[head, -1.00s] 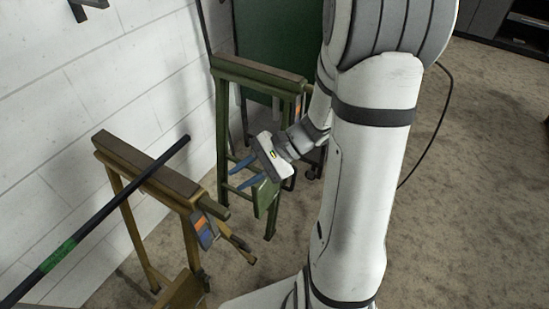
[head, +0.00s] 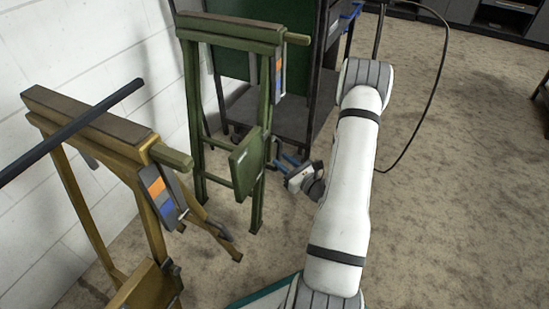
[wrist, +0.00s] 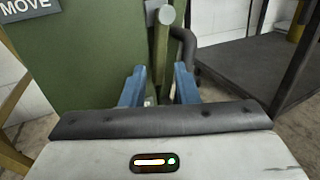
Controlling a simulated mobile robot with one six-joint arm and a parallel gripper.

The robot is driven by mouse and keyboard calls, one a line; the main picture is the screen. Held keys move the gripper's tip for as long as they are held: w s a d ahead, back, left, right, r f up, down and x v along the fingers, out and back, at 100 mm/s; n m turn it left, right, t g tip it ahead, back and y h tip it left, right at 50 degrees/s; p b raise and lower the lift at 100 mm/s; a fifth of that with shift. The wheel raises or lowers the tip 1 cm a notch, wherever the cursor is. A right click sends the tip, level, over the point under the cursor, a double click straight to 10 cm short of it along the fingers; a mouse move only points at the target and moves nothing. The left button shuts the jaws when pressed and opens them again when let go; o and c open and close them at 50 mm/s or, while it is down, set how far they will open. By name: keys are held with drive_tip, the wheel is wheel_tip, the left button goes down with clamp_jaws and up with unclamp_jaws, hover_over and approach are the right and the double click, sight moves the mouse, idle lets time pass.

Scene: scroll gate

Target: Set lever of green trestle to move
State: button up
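The green trestle (head: 235,30) stands by the white wall, with a green plate (head: 246,161) low on its near side. In the wrist view this plate (wrist: 85,60) fills the left, with a grey "MOVE" label (wrist: 28,8) at its top. A green rod with a round grey end (wrist: 165,18), which looks like the lever, stands upright beside the plate, with a black bent tube (wrist: 187,48) behind it. My gripper (head: 278,155) is open at the plate's right side. Its blue fingers (wrist: 160,72) are on either side of the rod in the picture; I cannot tell if they touch it.
A yellow trestle (head: 95,115) stands in front at the left, with a black bar (head: 75,130) across it. A dark cart (head: 318,105) is behind the green trestle. Carpet to the right (head: 450,200) is free, apart from a black cable (head: 436,95).

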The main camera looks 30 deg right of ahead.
sight(271, 151)
drive_tip(key=b+x, duration=0.1)
drive_tip(key=x, duration=0.4)
drive_tip(key=shift+a, duration=0.1)
clamp_jaws()
idle(0.3)
